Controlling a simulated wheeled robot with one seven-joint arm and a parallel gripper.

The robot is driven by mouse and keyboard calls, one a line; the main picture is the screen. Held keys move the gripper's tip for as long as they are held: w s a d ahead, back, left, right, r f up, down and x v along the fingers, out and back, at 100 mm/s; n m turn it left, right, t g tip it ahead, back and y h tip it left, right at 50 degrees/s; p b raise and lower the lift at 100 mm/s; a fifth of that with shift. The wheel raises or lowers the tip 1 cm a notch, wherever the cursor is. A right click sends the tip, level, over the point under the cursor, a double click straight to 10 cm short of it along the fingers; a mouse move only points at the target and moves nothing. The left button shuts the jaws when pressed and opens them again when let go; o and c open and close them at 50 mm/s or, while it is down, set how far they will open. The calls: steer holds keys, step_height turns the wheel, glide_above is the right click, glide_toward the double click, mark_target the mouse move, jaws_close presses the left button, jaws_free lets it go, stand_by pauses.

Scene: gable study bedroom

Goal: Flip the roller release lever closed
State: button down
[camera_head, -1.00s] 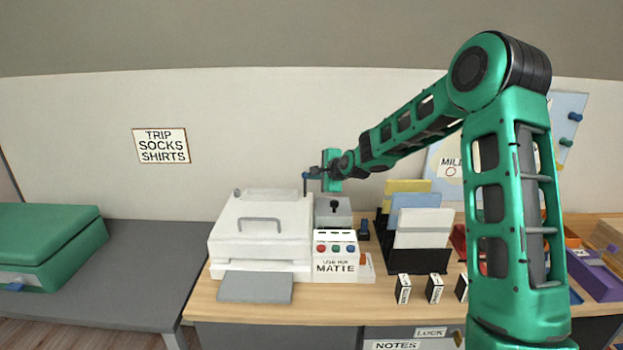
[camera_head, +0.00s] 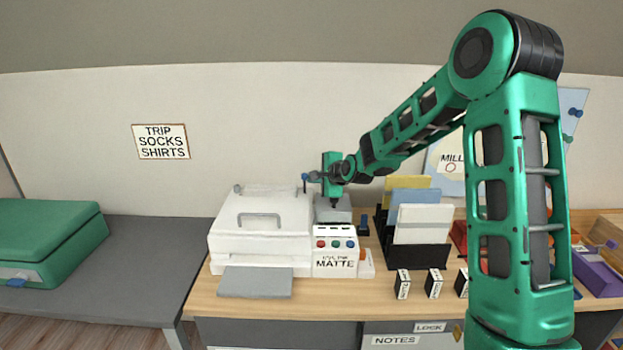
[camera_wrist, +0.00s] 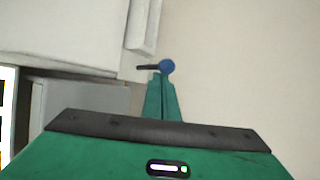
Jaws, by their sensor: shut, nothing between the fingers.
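The lever has a blue round knob (camera_head: 305,177) on a short dark stem and stands up behind the right rear of the white printer (camera_head: 262,225). In the wrist view the blue knob (camera_wrist: 167,66) lies just past my fingertips, its dark stem pointing left. My gripper (camera_head: 316,177) is shut and empty, its green fingers (camera_wrist: 161,82) together in the wrist view. The tips are at or very close to the knob; I cannot tell if they touch. The lever's base is hidden behind the printer.
A grey box (camera_head: 333,212) with a black knob stands right of the printer, below my gripper, with a button panel (camera_head: 336,250) marked MATTE in front. A file rack (camera_head: 416,256) stands further right.

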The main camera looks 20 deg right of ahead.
steer(key=shift+w, duration=0.1)
stand_by(0.3)
steer(key=shift+w+d+f, duration=0.15)
steer(key=shift+w+d, duration=0.05)
steer(key=shift+w, duration=0.45)
steer(key=shift+d, duration=0.15)
steer(key=s+d, duration=0.1)
steer(key=s, duration=0.1)
steer(key=s+d, duration=0.2)
steer(key=s, duration=0.1)
steer(key=s+d+f, duration=0.1)
steer(key=s, duration=0.2)
steer(key=shift+d, duration=0.3)
stand_by(0.4)
